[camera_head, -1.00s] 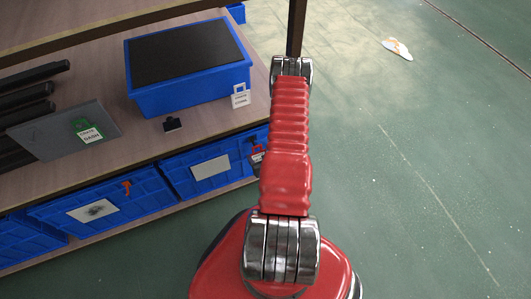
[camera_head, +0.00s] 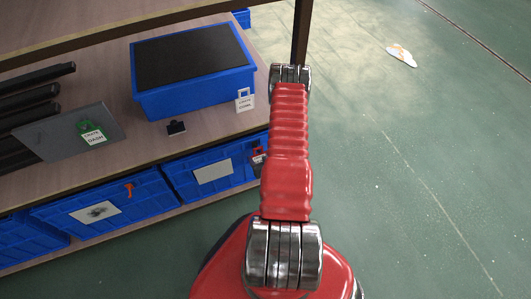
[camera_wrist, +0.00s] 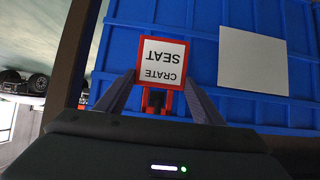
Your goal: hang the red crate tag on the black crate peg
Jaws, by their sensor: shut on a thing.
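My gripper (camera_wrist: 160,92) is shut on the red crate tag (camera_wrist: 146,37) in the wrist view. The tag has a red frame and a white face reading CRATE SEAT, upside down in that picture. The fingers grip its red lower part in that view. The tag is in front of the blue crate wall; I cannot tell the gap between them. In the head view my gripper (camera_head: 258,159) is mostly hidden behind my red arm, close to the right end of the lower crate row. I cannot make out a black peg on the crate in either view.
A blue crate (camera_head: 190,95) stands on the upper shelf, with a white tag (camera_head: 244,103) on its side. A small black piece (camera_head: 176,128) and a green tag (camera_head: 91,133) lie nearby. An orange hook (camera_head: 129,190) shows on a lower crate. A dark post (camera_head: 301,35) stands beside my arm.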

